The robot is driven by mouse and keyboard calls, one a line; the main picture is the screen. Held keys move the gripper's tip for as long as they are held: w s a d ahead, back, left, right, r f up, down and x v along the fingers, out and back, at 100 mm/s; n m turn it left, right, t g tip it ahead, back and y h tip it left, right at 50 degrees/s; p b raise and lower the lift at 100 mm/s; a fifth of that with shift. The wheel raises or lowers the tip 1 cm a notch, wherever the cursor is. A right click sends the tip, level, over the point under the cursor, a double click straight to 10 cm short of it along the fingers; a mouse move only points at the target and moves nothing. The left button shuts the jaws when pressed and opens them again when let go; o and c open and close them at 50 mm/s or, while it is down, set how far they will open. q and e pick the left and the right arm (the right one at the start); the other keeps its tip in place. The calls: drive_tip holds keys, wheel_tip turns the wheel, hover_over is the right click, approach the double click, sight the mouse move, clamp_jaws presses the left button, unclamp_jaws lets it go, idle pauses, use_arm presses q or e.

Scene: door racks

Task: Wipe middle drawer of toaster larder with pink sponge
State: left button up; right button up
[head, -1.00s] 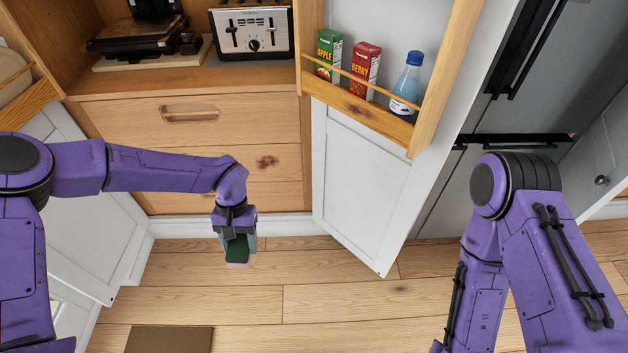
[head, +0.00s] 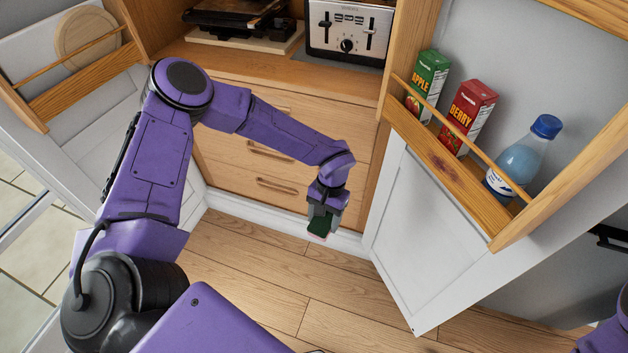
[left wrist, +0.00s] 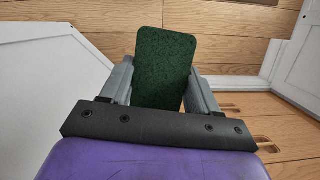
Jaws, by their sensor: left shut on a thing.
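The sponge (head: 320,226) shows a dark green scouring face and a thin pink edge. My left gripper (head: 321,212) is shut on it and holds it low, in front of the drawers and above the floor. In the left wrist view the sponge (left wrist: 165,68) stands between my grey fingers, green face showing. The larder has three stacked wooden drawers. The middle drawer (head: 235,150) is closed, and my left forearm crosses in front of its right part. The dark stain seen earlier on its front is now hidden. My right gripper is out of view.
The toaster (head: 347,32) stands on the shelf above. The open right door (head: 415,240) carries a rack with an apple carton (head: 428,85), a berry carton (head: 467,115) and a bottle (head: 520,160). The left door (head: 85,120) is open too. Floor between them is clear.

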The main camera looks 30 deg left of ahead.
use_arm(q)
drive_tip(key=w+a+f+n+t+y+b, duration=0.1)
drive_tip(key=w+a+f+n+t+b, duration=0.2)
drive_tip(key=a+f+b, duration=0.35)
drive_tip(key=w+a+f+n+t+y+b, duration=0.1)
drive_tip(key=w+a+f+n+t+b, duration=0.2)
drive_tip(key=a+f, duration=0.5)
drive_tip(key=w+a+f+m+t+b, duration=0.1)
drive_tip(key=w+f+t+b, duration=0.1)
drive_tip(key=w+b, duration=0.3)
drive_tip(key=w+a+f+m+t+y+b, duration=0.1)
drive_tip(key=w+a+f+t+b, duration=0.1)
drive_tip(key=w+t+b, duration=0.3)
drive_tip(key=w+a+f+m+t+b, duration=0.1)
drive_tip(key=w+f+t+b, duration=0.3)
drive_tip(key=b, duration=0.5)
drive_tip(key=shift+w+a+m, duration=0.25)
drive_tip(key=shift+w+m, duration=0.25)
drive_tip(key=shift+w, duration=0.7)
drive_tip(key=shift+b+x, duration=0.6)
drive_tip(key=shift+x, duration=0.25)
drive_tip(key=shift+r, duration=0.15)
